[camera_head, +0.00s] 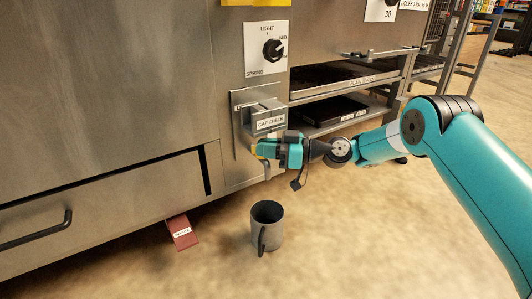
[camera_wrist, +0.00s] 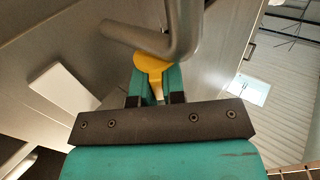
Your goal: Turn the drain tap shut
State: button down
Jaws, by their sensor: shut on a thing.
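The drain tap's yellow handle (camera_wrist: 152,66) shows in the wrist view between the teal fingers of my gripper (camera_wrist: 154,92). The fingers are shut on it. A bent grey pipe (camera_wrist: 180,38) crosses in front of part of the handle. In the head view my gripper (camera_head: 268,150) is at the steel front, just below the "GAP CHECK" box, and a bit of yellow shows at its fingertips. My gripper hides most of the tap there. The handle's exact angle cannot be told.
A grey mug (camera_head: 267,238) stands upright on the floor below my gripper. The "GAP CHECK" box (camera_head: 270,117) sits right above it. A red labelled piece (camera_head: 181,232) sticks out under the drawer (camera_head: 110,197). Open shelves (camera_head: 345,108) lie to the right.

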jog(key=shift+n+g, duration=0.3)
jog(key=shift+g, duration=0.1)
jog(key=c, duration=1.2)
grip_release()
jog(key=shift+a, duration=0.1)
jog(key=shift+d, duration=0.2)
